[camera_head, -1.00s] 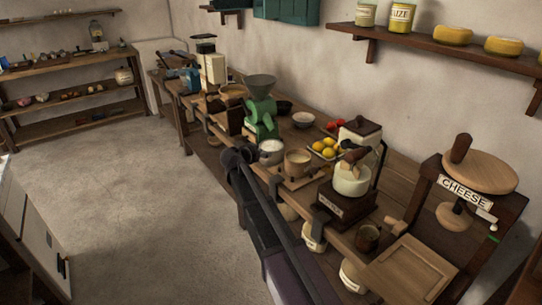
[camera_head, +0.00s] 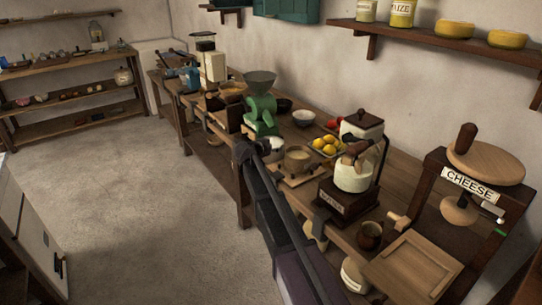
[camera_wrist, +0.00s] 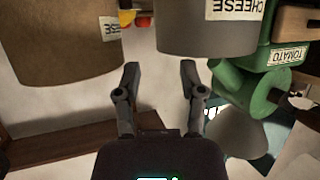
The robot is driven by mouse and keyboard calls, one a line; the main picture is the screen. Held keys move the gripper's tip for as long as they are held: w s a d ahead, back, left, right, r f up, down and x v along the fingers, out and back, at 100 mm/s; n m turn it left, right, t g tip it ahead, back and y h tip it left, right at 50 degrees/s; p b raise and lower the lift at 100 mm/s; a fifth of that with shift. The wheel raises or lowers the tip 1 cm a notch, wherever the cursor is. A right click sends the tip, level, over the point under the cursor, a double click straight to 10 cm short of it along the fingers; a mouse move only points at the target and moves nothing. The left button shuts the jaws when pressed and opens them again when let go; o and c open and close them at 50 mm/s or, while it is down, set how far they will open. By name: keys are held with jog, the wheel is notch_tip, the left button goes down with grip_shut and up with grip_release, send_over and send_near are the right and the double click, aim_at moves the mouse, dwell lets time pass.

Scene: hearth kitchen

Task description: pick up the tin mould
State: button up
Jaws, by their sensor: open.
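The tin mould (camera_wrist: 210,32) is a grey cylinder with a CHEESE label, at the top middle of the wrist view. In the head view its pale top (camera_head: 273,144) shows on the long bench beside the green mill, partly hidden by my arm. My gripper (camera_wrist: 160,72) is open and empty. Its two fingertips point at the mould from close by, with the mould's near edge just beyond them and somewhat to the right. I cannot tell whether they touch.
A brown wooden mould (camera_wrist: 62,45), also labelled CHEESE, stands just left of the tin one. A green TOMATO mill (camera_wrist: 262,85) is close on the right. A plate of lemons (camera_head: 326,146) and a grinder (camera_head: 352,175) stand further along. The floor (camera_head: 130,200) is clear.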

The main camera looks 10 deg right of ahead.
aim_at(281, 146)
jog(key=shift+w+d+f, duration=0.2)
jog(key=shift+w+d, duration=0.1)
jog(key=shift+b+x, duration=1.05)
jog(key=shift+x, duration=1.55)
grip_shut()
